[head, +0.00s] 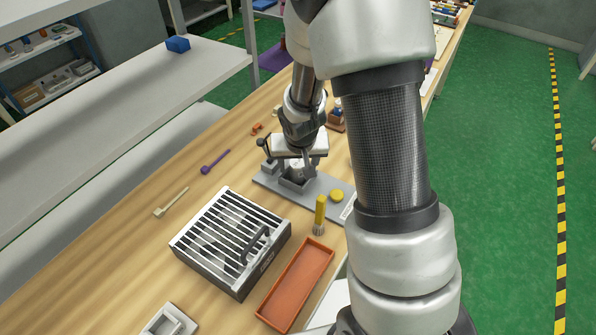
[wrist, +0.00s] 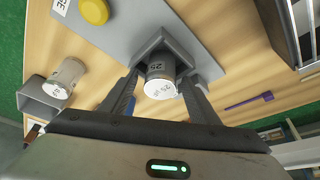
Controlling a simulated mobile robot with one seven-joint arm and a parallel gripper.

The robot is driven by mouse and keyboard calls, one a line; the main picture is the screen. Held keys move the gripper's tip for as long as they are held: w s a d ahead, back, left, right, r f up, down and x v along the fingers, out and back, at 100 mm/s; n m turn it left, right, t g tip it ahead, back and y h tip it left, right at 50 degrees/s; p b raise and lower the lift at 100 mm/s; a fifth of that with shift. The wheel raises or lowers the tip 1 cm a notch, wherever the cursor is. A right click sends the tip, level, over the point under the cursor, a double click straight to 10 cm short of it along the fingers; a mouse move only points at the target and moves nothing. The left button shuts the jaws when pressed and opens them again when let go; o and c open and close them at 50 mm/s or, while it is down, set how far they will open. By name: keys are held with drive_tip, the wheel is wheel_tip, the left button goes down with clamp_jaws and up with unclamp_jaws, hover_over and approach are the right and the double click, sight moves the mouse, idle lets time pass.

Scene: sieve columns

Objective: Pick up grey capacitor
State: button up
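A grey cylinder with a pale, printed end, which looks like the grey capacitor (wrist: 161,78), stands in a square grey holder on a grey base plate. In the head view the capacitor (head: 297,164) shows only partly beside my gripper (head: 306,158). In the wrist view my gripper (wrist: 160,84) has its two fingers apart, one on each side of the capacitor. Gaps show between the fingers and the capacitor, so it is not clamped. A second similar grey cylinder (wrist: 68,76) sits by a grey open box at the left of the wrist view.
The base plate (wrist: 115,45) carries a yellow round button (head: 337,195). A slatted metal box (head: 205,268), an orange tray (head: 312,272) and a yellow-handled brush (head: 320,211) stand nearby. A purple tool (head: 215,162) lies on clear wood at the left.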

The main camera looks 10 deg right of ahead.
drive_tip(key=c, duration=1.1)
drive_tip(key=shift+r, duration=0.15)
